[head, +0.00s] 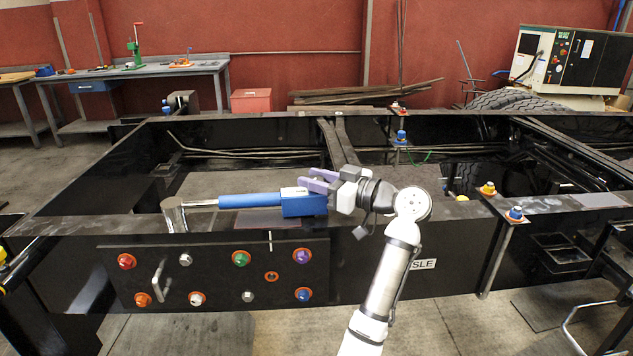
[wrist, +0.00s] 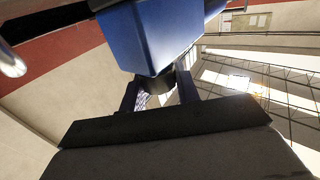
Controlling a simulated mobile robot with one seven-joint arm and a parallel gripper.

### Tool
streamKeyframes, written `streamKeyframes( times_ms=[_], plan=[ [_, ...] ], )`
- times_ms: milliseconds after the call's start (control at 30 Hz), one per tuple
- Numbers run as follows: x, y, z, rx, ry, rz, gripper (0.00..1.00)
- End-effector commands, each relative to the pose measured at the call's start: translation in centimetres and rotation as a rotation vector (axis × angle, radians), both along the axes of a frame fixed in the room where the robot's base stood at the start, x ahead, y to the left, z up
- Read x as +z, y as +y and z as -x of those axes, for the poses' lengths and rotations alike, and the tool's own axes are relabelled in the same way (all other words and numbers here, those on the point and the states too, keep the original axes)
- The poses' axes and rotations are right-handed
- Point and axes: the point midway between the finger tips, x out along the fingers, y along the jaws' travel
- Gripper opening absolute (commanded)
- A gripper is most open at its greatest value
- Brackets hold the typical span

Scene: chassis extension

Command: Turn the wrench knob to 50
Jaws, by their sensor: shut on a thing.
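The wrench has a long blue handle (head: 250,200), a thicker blue box-shaped end and a silver cylindrical head (head: 173,214). In the head view it lies level along the top of the black chassis rail, head to the left. My gripper (head: 318,184), with purple fingers, is at its right, box-shaped end. In the wrist view the blue box (wrist: 155,38) fills the top middle. Below it, my gripper's dark fingers (wrist: 160,88) stand on either side of a dark round part, the wrench knob (wrist: 157,86), and are shut on it. No scale or number is readable.
The chassis front panel (head: 215,272) below carries several coloured bolts and a small handle. More bolts (head: 515,213) stand on the frame to the right. A workbench (head: 140,70) is at the back left, and a machine (head: 570,60) at the back right.

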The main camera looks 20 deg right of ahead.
Motion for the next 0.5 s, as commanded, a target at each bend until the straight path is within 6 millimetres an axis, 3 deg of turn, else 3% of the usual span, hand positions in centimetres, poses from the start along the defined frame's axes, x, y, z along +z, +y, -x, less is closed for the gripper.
streamKeyframes(
  times_ms=[333,367,500],
  plan=[
    [-0.08,0.10,-0.06,0.003,0.002,0.001,0.09],
    [-0.09,0.10,-0.06,0.003,0.002,0.001,0.35],
    [-0.07,0.07,-0.04,0.002,0.002,0.001,0.53]
  ],
)
